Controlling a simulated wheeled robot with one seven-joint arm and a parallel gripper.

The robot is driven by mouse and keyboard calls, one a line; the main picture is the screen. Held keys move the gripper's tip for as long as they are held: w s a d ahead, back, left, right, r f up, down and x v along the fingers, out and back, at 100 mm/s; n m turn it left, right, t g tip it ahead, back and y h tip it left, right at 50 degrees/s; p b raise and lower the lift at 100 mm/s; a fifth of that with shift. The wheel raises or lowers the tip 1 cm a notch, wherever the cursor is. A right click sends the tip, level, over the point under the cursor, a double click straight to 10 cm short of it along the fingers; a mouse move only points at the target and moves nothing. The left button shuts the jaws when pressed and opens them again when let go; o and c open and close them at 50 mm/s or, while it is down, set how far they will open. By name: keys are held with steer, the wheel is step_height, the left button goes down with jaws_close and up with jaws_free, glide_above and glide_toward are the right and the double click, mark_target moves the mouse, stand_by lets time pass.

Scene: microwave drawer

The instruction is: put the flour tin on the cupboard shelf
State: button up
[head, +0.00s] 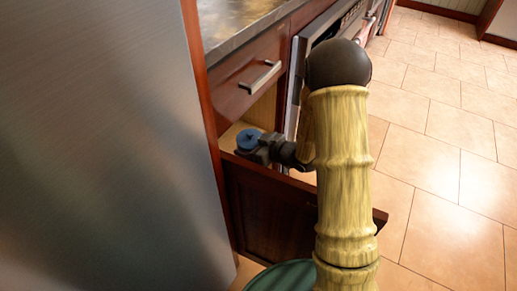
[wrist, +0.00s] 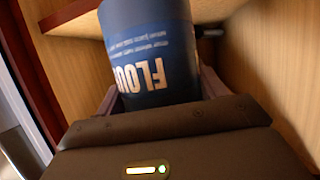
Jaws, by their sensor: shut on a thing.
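The flour tin (wrist: 150,45) is dark blue with pale lettering and fills the middle of the wrist view. My gripper (wrist: 155,100) is shut on it, with a finger on either side. In the head view the blue tin (head: 249,138) shows small at the end of my gripper (head: 262,150), in the opening of the lower cupboard. A pale wooden shelf (head: 231,134) shows at the tin's left in the head view. Wooden inner walls surround the tin in the wrist view. I cannot tell whether the tin touches the shelf.
The cupboard door (head: 270,212) stands open below my arm. A closed drawer (head: 250,75) with a metal handle is above the opening. A large metal appliance (head: 100,150) stands close on the left. Tiled floor (head: 440,160) is clear on the right.

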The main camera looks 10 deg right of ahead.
steer(key=w+a, duration=0.2)
steer(key=w+a+b, duration=0.1)
steer(key=w+a, duration=0.1)
steer(key=a, duration=0.1)
steer(key=w+a+f, duration=0.1)
steer(key=w+a, duration=0.1)
steer(key=shift+a+f, duration=0.1)
steer(key=shift+a, duration=0.2)
steer(key=shift+f+b, duration=0.5)
steer(key=shift+f, duration=0.35)
stand_by(0.3)
steer(key=o, duration=1.1)
steer(key=shift+s, duration=0.1)
steer(key=shift+p+v, duration=2.95)
steer(key=shift+v, duration=5.75)
